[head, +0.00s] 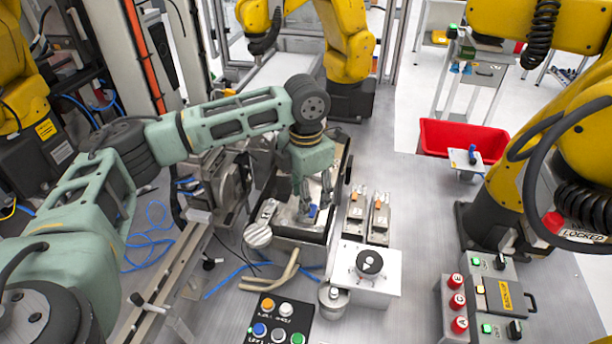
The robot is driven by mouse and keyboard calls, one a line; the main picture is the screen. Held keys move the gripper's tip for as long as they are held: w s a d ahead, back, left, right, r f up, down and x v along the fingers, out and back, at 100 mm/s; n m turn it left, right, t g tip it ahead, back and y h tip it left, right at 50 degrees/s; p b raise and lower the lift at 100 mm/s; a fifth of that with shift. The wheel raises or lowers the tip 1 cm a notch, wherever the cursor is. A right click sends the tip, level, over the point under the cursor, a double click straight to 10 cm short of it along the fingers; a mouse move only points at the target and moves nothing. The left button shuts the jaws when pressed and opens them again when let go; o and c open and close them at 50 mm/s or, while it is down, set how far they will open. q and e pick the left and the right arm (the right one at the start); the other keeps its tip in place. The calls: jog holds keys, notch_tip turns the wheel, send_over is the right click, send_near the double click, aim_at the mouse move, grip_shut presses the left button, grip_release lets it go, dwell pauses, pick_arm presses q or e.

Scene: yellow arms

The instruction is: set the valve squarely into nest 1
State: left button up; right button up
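My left gripper (314,202) points down into a dark open-topped tray (342,178) in the middle of the bench. Its fingers are slightly apart, around or just above a small part with a blue top (312,210), which looks like a valve. I cannot tell whether the fingers touch it. Another blue-handled valve (472,154) stands on a white block (459,171) in front of the red bin. I can read no nest number, so I cannot tell which place is nest 1. My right gripper is not in view.
A red bin (432,138) is at the right back. Two metal fixtures (379,218) stand right of the tray, with a white block carrying a black disc (369,262) in front. A button panel (268,307) is at the front. Yellow arms stand around; bare bench lies right of centre.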

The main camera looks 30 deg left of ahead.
pick_arm(q)
notch_tip(320, 180, up, 9)
jog(key=b, duration=0.1)
jog(key=shift+b, duration=0.35)
jog(key=shift+d+f, duration=0.1)
jog(key=shift+d, duration=0.05)
